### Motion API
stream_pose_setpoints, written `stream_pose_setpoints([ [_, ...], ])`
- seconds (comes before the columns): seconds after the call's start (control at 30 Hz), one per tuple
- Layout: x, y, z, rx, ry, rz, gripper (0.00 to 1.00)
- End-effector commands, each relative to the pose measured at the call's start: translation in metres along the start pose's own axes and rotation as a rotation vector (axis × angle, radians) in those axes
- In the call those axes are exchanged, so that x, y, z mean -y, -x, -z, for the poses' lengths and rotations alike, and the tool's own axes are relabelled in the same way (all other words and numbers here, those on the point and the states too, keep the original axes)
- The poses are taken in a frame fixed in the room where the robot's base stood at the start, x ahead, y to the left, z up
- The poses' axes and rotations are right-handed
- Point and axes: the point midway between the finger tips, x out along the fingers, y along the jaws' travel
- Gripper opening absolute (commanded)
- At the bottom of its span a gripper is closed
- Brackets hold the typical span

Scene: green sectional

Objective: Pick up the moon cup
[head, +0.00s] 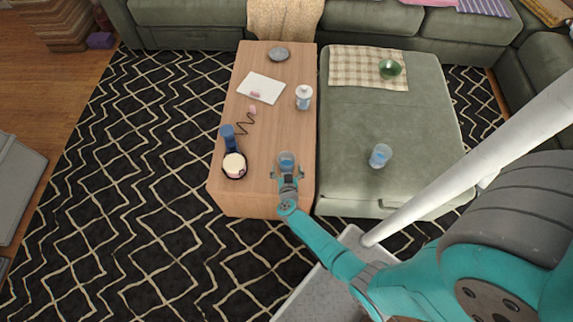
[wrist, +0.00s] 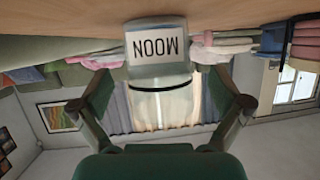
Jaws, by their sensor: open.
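The moon cup (head: 287,160) stands near the front right edge of the wooden coffee table. It looks clear with a blue part in the head view. In the wrist view, which is upside down, the cup (wrist: 159,72) shows the word MOON and a dark band. My gripper (head: 287,175) is at the near side of the cup. In the wrist view its fingers (wrist: 160,88) are spread to both sides of the cup, with visible gaps. It is open and holds nothing.
A dark blue item (head: 229,137), a round cream-topped item (head: 234,165) and a white jar (head: 303,97) stand on the coffee table (head: 262,195). A similar cup (head: 380,155) stands on the green ottoman (head: 350,190) to the right.

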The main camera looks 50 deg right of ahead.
Motion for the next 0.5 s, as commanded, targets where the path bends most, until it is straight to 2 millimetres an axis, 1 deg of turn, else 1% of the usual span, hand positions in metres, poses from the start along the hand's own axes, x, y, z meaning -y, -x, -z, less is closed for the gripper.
stream_pose_setpoints([
  [0.03, -0.001, -0.008, 0.002, -0.001, -0.001, -0.004, 1.00],
  [0.2, -0.001, -0.022, 0.001, 0.001, 0.000, -0.002, 1.00],
  [0.47, -0.001, -0.024, 0.000, 0.001, 0.000, 0.000, 1.00],
  [0.5, -0.001, -0.024, 0.000, 0.001, 0.000, 0.000, 0.95],
])
